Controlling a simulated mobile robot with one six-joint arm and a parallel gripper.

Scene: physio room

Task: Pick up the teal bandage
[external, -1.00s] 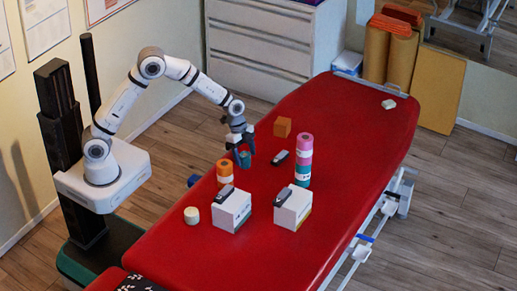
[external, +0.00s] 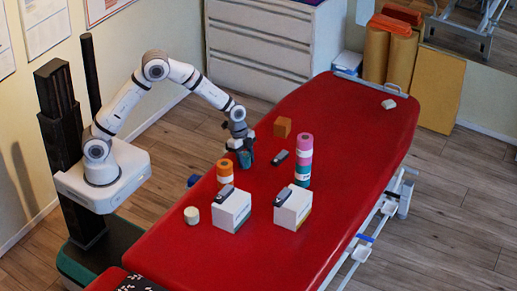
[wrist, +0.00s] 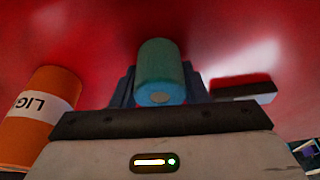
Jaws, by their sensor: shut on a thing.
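The teal bandage (external: 246,160) is a small roll at the left side of the red treatment table (external: 345,130). My gripper (external: 243,152) is over it, pointing down, with its fingers shut on the roll. In the wrist view the bandage (wrist: 162,68) sits between the two blue-grey fingers, its round end towards the camera. Whether its underside touches the table is hard to tell.
An orange roll (external: 225,172) stands close in front of the bandage. To the right are a dark device (external: 279,157) and a stack of coloured rolls (external: 304,158). An orange cube (external: 282,127) lies behind. Two white boxes (external: 231,212) (external: 293,209) stand nearer the camera.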

